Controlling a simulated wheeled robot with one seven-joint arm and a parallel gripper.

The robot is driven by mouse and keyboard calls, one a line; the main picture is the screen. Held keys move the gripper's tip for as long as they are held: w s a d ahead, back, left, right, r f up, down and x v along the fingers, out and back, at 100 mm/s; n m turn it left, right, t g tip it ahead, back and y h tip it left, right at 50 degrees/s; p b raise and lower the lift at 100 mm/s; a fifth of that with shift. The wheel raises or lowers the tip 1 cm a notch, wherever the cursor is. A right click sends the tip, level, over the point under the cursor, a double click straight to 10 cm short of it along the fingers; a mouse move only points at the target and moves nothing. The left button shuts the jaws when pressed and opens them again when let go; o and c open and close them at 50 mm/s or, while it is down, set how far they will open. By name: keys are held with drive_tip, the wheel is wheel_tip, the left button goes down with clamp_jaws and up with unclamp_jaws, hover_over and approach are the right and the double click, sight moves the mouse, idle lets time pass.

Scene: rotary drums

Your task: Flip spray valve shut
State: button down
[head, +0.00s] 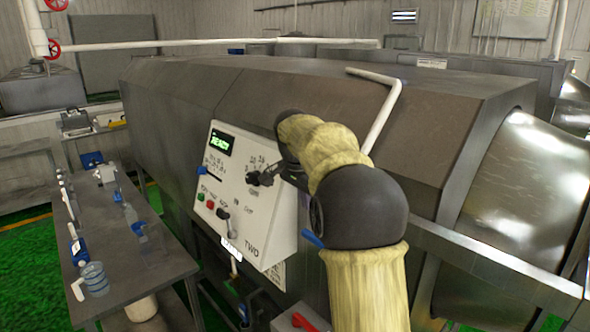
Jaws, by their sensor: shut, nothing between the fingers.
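My arm reaches up from the bottom. My gripper (262,178) is small and dark in front of the panel's upper right, near the dial markings. Its fingers look closed and empty; I cannot tell whether they touch the panel. A blue handle (313,240) shows just left of my arm, partly hidden by it. A red handle (303,322) is at the bottom edge. I cannot tell which is the spray valve.
A white pipe (382,115) bends over the housing and passes behind my arm. A metal rail (490,255) and a shiny drum (515,185) are at right. A grey table (125,245) with bottles and small items stands at left. Green floor (25,255) shows at far left.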

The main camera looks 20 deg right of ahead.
drive_tip(key=w+a+v, duration=0.1)
drive_tip(key=v, duration=0.7)
drive_tip(key=shift+w+b, duration=0.35)
drive_tip(key=shift+b, duration=0.05)
drive_tip(key=shift+d+f, duration=0.1)
drive_tip(key=s+a+f+n+y+b, duration=0.1)
drive_tip(key=s+a+f+n+b, duration=0.15)
drive_tip(key=f, duration=0.55)
drive_tip(key=s+a+f+n+b, duration=0.1)
drive_tip(key=s+f+n+b, duration=0.15)
drive_tip(key=f, duration=0.45)
drive_tip(key=s+a+f+n+y+b, duration=0.1)
drive_tip(key=s+a+f+n+b, duration=0.15)
drive_tip(key=f, duration=0.55)
drive_tip(key=s+a+f+n+b, duration=0.3)
drive_tip(key=s+f+n+b, duration=0.3)
drive_tip(key=s+f, duration=1.1)
wheel_tip(320, 180, down, 2)
drive_tip(key=shift+s+f+y, duration=0.15)
drive_tip(key=shift+s+y, duration=0.1)
drive_tip(key=shift+y, duration=0.05)
